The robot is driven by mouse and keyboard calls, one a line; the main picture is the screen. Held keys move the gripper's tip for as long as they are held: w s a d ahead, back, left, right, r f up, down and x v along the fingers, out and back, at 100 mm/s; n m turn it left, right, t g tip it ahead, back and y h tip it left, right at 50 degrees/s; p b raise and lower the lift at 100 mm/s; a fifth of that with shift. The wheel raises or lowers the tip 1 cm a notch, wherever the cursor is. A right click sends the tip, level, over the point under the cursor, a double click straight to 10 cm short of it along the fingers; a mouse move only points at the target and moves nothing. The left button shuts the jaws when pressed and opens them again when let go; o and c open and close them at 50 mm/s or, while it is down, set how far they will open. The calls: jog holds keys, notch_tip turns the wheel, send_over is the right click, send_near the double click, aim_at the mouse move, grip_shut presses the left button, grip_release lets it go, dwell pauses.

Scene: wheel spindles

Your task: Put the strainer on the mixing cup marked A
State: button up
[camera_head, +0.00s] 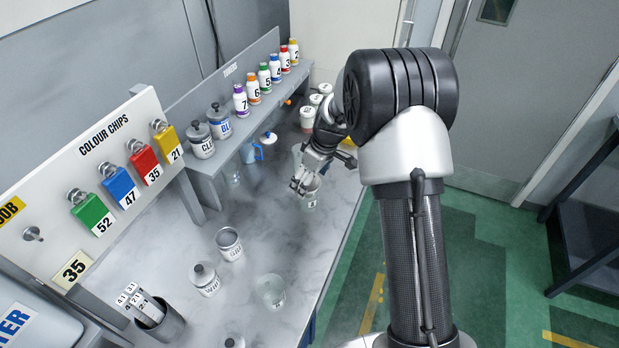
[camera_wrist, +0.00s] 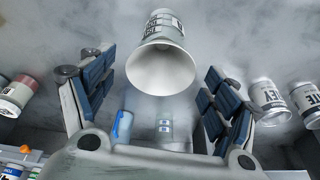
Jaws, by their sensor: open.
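My gripper (camera_head: 305,187) is open over the bench, towards its right edge. Just beneath it stands a pale grey cup (camera_head: 310,203) with a small dark mark. In the wrist view, a pale tapered vessel (camera_wrist: 163,62) with a printed label and a wide open mouth lies beyond the open fingers (camera_wrist: 152,100), with nothing gripped. I cannot tell whether this is the strainer. A clear cup (camera_head: 270,291) with a small label stands at the front of the bench; its letter is too small to read. No strainer is clearly recognisable, and my gripper hides part of the bench.
An open can (camera_head: 229,243) and a lidded can (camera_head: 205,279) stand near the front, beside a dark holder (camera_head: 160,322) with numbered sticks. A blue jug (camera_head: 251,152) is under the toner shelf (camera_head: 218,163). Several cans (camera_head: 308,118) stand at the back.

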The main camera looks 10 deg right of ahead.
jog(key=shift+r, duration=0.1)
jog(key=shift+r+p, duration=0.25)
jog(key=shift+p, duration=0.1)
jog(key=s+r+m+p, duration=0.1)
jog(key=s+r, duration=0.3)
jog(key=r, duration=0.5)
jog(key=s+r+m+p, duration=0.1)
jog(key=s+r, duration=0.3)
jog(key=r, duration=0.6)
jog(key=s+r+m+t+h, duration=0.1)
jog(key=s+r, duration=0.2)
jog(key=s, duration=0.3)
jog(key=s+r+m, duration=0.1)
jog(key=s+r, duration=0.3)
jog(key=s, duration=0.2)
jog(key=s+m+t+h, duration=0.1)
jog(key=s+m, duration=0.3)
jog(key=s, duration=1.2)
jog(key=shift+f+m, duration=0.3)
jog(key=shift+f, duration=0.1)
jog(key=shift+a, duration=0.1)
